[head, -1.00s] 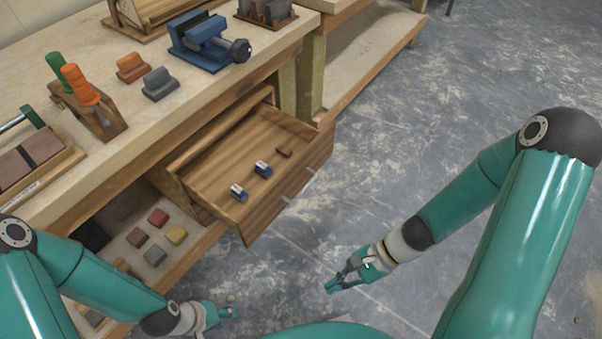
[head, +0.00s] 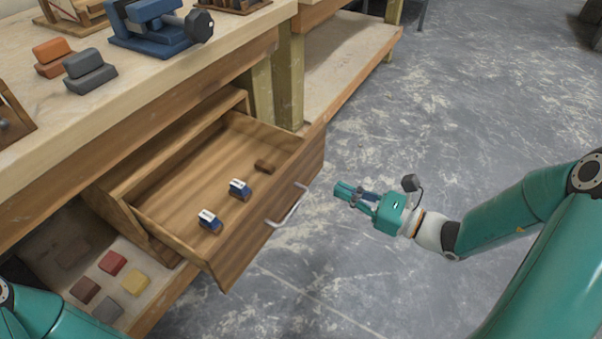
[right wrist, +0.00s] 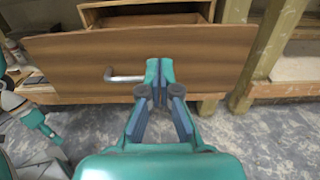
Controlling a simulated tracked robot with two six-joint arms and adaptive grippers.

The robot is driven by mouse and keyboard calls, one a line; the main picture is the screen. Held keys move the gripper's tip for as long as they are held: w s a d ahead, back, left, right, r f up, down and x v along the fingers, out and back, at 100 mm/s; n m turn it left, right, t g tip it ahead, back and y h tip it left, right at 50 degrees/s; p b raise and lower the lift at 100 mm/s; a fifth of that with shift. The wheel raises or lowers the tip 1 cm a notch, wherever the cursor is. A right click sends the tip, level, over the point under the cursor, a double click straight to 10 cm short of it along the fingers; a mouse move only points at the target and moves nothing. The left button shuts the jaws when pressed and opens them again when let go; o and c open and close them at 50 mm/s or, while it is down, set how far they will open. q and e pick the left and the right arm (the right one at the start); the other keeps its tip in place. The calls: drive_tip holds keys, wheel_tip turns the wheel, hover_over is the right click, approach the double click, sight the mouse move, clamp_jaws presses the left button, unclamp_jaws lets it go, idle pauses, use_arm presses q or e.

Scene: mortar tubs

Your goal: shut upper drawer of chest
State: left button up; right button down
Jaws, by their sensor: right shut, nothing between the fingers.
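The upper drawer (head: 262,220) of the wooden chest stands pulled out under the bench top, with a metal bar handle (head: 287,208) on its front. In the right wrist view the shut fingers (right wrist: 160,66) point at the drawer front (right wrist: 205,65), just right of the handle (right wrist: 124,76). My left gripper is out of the head view; an arm and gripper show at the left of the wrist view.
A lower shelf (head: 160,290) holds several coloured blocks (head: 112,263). The bench top (head: 150,85) carries a blue vise (head: 158,28) and grey and orange blocks. A bench leg (head: 288,82) stands just behind the drawer's right side. The floor in front is clear.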

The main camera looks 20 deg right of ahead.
sight(290, 169)
drive_tip(key=x, duration=1)
drive_tip(key=shift+w+a, duration=0.2)
drive_tip(key=shift+a, duration=0.15)
